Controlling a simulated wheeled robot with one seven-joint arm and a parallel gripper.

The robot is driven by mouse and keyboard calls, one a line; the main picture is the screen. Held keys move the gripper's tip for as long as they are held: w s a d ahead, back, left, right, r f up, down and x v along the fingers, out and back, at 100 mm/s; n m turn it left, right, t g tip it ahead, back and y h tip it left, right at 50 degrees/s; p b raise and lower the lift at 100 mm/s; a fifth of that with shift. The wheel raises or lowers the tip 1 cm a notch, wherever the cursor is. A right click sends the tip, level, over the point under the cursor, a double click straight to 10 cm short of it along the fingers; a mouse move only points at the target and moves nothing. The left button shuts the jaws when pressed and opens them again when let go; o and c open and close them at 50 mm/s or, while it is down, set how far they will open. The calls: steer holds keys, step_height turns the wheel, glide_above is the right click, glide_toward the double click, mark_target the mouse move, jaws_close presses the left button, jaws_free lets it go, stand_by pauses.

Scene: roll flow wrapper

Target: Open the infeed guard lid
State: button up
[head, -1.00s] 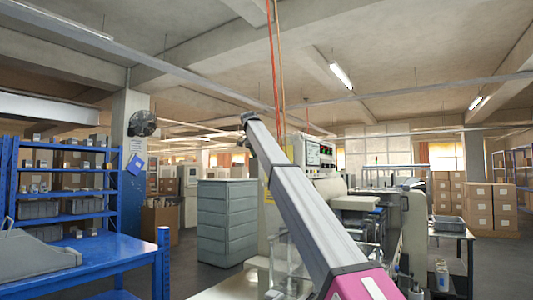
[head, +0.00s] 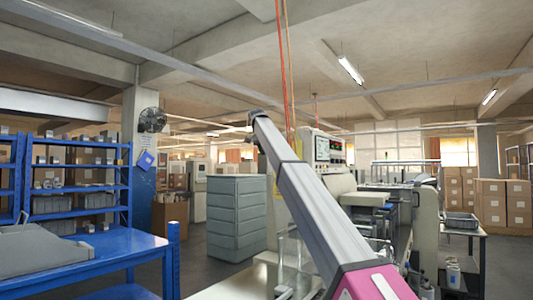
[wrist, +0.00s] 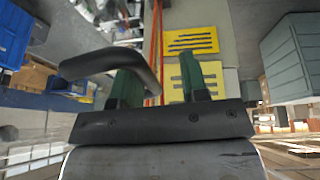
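The wrapper, a pale machine with a control panel (head: 328,149), stands right of centre in the head view, partly hidden behind my arm. Clear, see-through parts (head: 288,262) show low beside my arm; I cannot tell whether they are the infeed guard lid. In the head view the gripper is not clear.
A blue table (head: 95,262) and blue shelving (head: 80,180) stand at the left. A grey drawer cabinet (head: 237,215) stands behind my arm. Cartons (head: 490,200) are stacked at the right. Yellow labels (wrist: 192,41) lie beyond the fingers in the wrist view.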

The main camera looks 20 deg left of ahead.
steer(key=v, duration=1)
steer(key=shift+s, duration=0.2)
steer(key=shift+s+r, duration=0.1)
